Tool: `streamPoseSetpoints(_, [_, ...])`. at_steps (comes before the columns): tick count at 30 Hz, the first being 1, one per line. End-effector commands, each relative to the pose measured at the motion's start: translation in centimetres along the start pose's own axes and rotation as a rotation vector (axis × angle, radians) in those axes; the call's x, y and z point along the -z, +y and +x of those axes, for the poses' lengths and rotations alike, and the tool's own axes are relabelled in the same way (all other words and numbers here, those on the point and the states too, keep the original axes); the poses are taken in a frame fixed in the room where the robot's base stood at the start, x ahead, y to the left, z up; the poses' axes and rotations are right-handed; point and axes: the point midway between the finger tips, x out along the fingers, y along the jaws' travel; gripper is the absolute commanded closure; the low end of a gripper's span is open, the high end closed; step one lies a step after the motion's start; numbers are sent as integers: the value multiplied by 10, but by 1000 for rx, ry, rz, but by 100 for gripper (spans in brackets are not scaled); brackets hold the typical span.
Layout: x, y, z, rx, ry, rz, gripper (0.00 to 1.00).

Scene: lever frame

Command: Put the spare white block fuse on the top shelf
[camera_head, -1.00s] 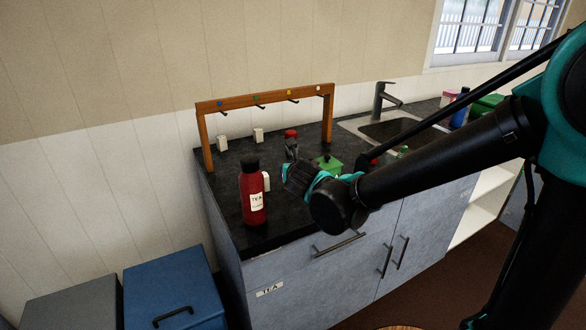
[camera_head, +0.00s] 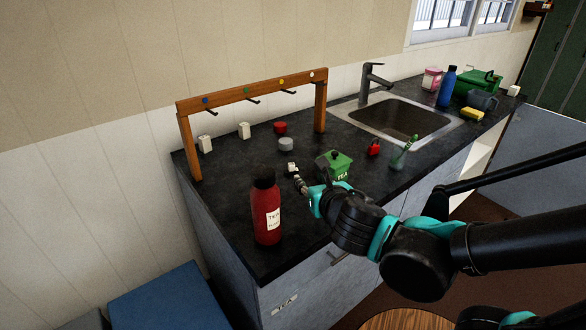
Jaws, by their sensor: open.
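Two white blocks stand under the wooden frame on the dark counter, one at its left end (camera_head: 205,144) and one near its middle (camera_head: 244,130). A smaller white piece (camera_head: 291,168) lies just beyond my fingertips; I cannot tell whether they touch it. Another white block (camera_head: 514,90) is at the counter's far right end. Which of them is the spare fuse is not clear. My gripper (camera_head: 298,182) is open and low over the counter, between the red tea bottle and the green tea box. White shelving (camera_head: 474,182) shows partly at the right; its top shelf is not clear.
The wooden frame (camera_head: 250,92) with hooks stands at the back. The red tea bottle (camera_head: 266,210) is left of my gripper, the green tea box (camera_head: 334,166) right. Grey (camera_head: 286,144) and red (camera_head: 280,127) round pieces stand behind. The sink (camera_head: 402,118) is farther right.

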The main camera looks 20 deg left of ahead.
Motion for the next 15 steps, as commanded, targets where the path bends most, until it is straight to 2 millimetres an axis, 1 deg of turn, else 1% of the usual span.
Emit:
streamPoseSetpoints(1, [0, -1, 7, 2, 0, 3, 59])
streamPoseSetpoints(15, [0, -1, 63, 3, 0, 2, 59])
